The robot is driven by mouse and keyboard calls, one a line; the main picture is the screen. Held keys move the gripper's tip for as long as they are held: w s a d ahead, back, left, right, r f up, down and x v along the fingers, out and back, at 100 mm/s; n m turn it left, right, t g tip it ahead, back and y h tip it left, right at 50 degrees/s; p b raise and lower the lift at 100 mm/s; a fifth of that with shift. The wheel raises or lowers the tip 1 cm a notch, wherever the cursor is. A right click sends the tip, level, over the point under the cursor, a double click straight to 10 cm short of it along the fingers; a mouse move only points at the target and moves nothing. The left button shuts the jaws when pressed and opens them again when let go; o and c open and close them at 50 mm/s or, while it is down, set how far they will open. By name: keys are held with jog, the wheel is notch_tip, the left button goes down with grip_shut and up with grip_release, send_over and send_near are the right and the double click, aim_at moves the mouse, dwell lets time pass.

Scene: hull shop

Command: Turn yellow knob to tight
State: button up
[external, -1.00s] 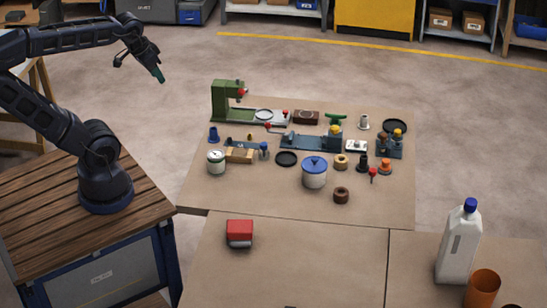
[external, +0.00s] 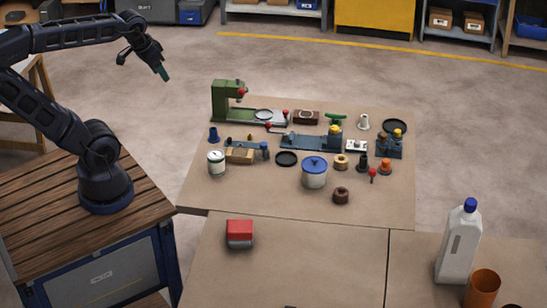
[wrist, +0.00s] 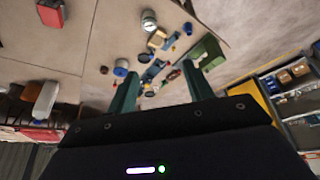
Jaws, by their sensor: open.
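A small yellow knob (external: 335,128) tops a blue fixture (external: 310,142) near the middle of the work table. A second yellow-orange top (external: 397,132) shows on a blue block (external: 389,148) at the table's right. I cannot tell either one's turn or any tight mark at this size. My gripper (external: 163,73) is in the air at the upper left, well away from the table's parts. In the wrist view my gripper (wrist: 162,92) is open, with two green fingers apart and nothing between them; the cluttered table lies far beyond them, small and tilted.
A green press (external: 228,100) stands at the back left. A white can (external: 216,162), a blue-lidded pot (external: 314,175) and several small parts crowd the table (external: 250,195). A red block (external: 239,232), a white bottle (external: 456,245) and an orange cup (external: 483,290) are on the nearer tables.

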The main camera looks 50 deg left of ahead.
jog(key=w+d+r+n+g+h, duration=0.1)
jog(key=w+r+n, duration=0.1)
jog(key=w, duration=0.6)
jog(key=w+d+r+n, duration=0.1)
jog(key=w+d+n, duration=0.1)
jog(key=w, duration=0.5)
jog(key=n+g+h, duration=0.4)
jog(key=n, duration=1)
send_over(335, 127)
jog(key=a, duration=0.5)
notch_tip(335, 127, down, 28)
jog(key=shift+y, duration=0.3)
jog(key=x, duration=1)
jog(key=shift+d+f, duration=0.3)
jog(key=shift+d, duration=0.05)
jog(key=shift+c, duration=0.3)
jog(key=c, duration=0.9)
jog(key=shift+m, duration=0.3)
